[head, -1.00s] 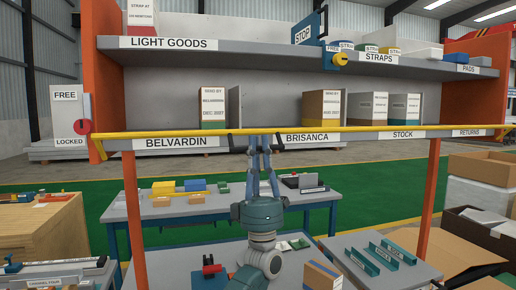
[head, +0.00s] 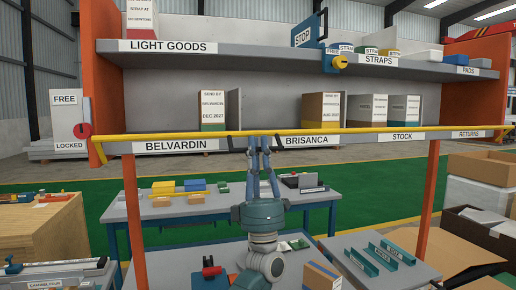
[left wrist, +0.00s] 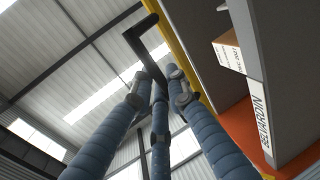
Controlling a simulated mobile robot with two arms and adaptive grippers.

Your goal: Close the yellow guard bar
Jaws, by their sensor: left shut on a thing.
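The yellow guard bar (head: 370,130) runs across the front of the lower shelf, at the height of its labelled edge. Its left end (head: 97,150) bends down beside the orange post. A dark handle (head: 236,143) is on the bar near the middle; it also shows in the left wrist view (left wrist: 142,30). My left gripper (head: 262,142) comes up from below and is shut on this handle, its fingers partly hiding it. In the left wrist view, the fingers (left wrist: 163,78) close around the handle, with the yellow bar (left wrist: 190,62) beside them. My right gripper is not in view.
A plate (head: 67,118) marked FREE and LOCKED, with a red knob (head: 83,130), is at the left post. Boxes (head: 321,109) stand on the lower shelf behind the bar. A table (head: 135,205) stands beyond my arm, and a grey table (head: 405,272) is at front right.

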